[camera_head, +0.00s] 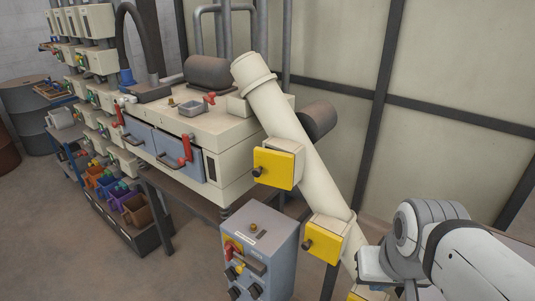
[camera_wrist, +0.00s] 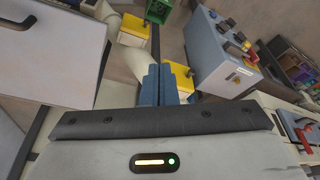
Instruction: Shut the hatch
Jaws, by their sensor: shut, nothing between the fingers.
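Yellow square hatches with small dark knobs sit on cream boxes along a slanted cream pipe (camera_head: 300,130). The upper hatch (camera_head: 273,168) and the middle hatch (camera_head: 321,243) look flat against their boxes in the head view; a lower one (camera_head: 357,297) is mostly cut off. Two yellow hatches also show in the wrist view, one at the top (camera_wrist: 133,31) and one partly behind my fingers (camera_wrist: 181,75). A pale grey panel (camera_wrist: 62,50) with a dark handle fills the wrist view's upper left. My gripper (camera_wrist: 166,84) is shut and empty, its blue fingers together.
A grey control box (camera_head: 259,250) with knobs and a red switch stands below the pipe. A cream machine (camera_head: 215,125) with blue-grey doors and red levers stands behind it. Shelves with coloured bins (camera_head: 138,208) are at the left. Some floor is clear at lower left.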

